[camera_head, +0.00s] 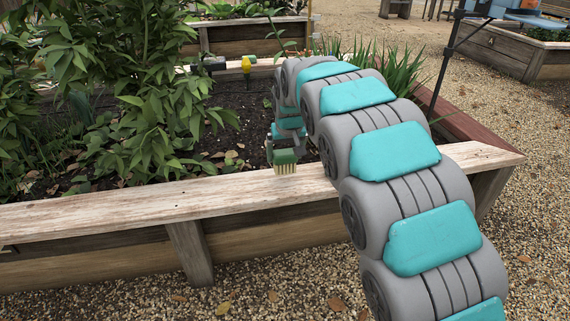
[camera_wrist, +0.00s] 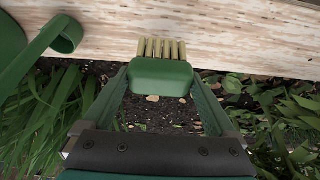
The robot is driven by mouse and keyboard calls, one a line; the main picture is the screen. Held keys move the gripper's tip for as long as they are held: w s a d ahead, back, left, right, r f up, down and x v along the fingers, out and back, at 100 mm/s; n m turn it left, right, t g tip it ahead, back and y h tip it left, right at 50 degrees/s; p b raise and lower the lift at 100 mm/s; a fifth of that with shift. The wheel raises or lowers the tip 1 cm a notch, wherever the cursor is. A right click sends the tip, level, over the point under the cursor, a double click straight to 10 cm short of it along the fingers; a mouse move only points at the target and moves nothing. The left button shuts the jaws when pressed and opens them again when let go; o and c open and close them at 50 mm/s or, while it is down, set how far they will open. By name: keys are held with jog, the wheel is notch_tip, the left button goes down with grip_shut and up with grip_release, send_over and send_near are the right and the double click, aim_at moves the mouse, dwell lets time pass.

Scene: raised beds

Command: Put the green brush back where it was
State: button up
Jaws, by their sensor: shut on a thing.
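The green brush (camera_head: 284,158) has a green back and pale bristles. It also shows in the wrist view (camera_wrist: 160,77), with its bristles toward the wooden ledge. My gripper (camera_head: 283,150) is shut on the brush, with a green finger on each side of it in the wrist view (camera_wrist: 160,85). The brush is at the near wooden ledge (camera_head: 130,204) of the raised bed. I cannot tell whether the bristles touch the ledge.
Dark soil (camera_head: 240,125) and leafy plants (camera_head: 150,80) lie behind the ledge. A yellow object (camera_head: 246,65) and a small green-and-yellow block (camera_head: 251,58) are on the bed's far side. A green curved object (camera_wrist: 67,35) is at the wrist view's upper left. The ledge is bare left of the brush.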

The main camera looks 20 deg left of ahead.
aim_at(285, 164)
jog(key=shift+f, duration=1.75)
jog(key=o, duration=1)
jog(key=shift+f, duration=0.15)
jog(key=shift+c, duration=0.2)
jog(key=v, duration=1.2)
jog(key=s+d+m+g+h, duration=0.15)
jog(key=s+d, duration=0.45)
jog(key=d, duration=0.6)
jog(key=s+d+m+g+h, duration=0.1)
jog(key=s+d+m, duration=0.1)
jog(key=s+d, duration=0.65)
jog(key=s+d+f+m+g, duration=0.1)
jog(key=s+d+f, duration=0.1)
jog(key=s+d, duration=0.3)
jog(key=s+d+f+g, duration=0.1)
jog(key=s+d+f, duration=0.2)
jog(key=s, duration=0.8)
jog(key=s+d+f+m+g, duration=0.1)
jog(key=s+d+f, duration=0.2)
jog(key=s+d, duration=0.4)
jog(key=shift+s+d+m, duration=0.35)
jog(key=shift+s+d, duration=0.05)
jog(key=shift+s, duration=0.7)
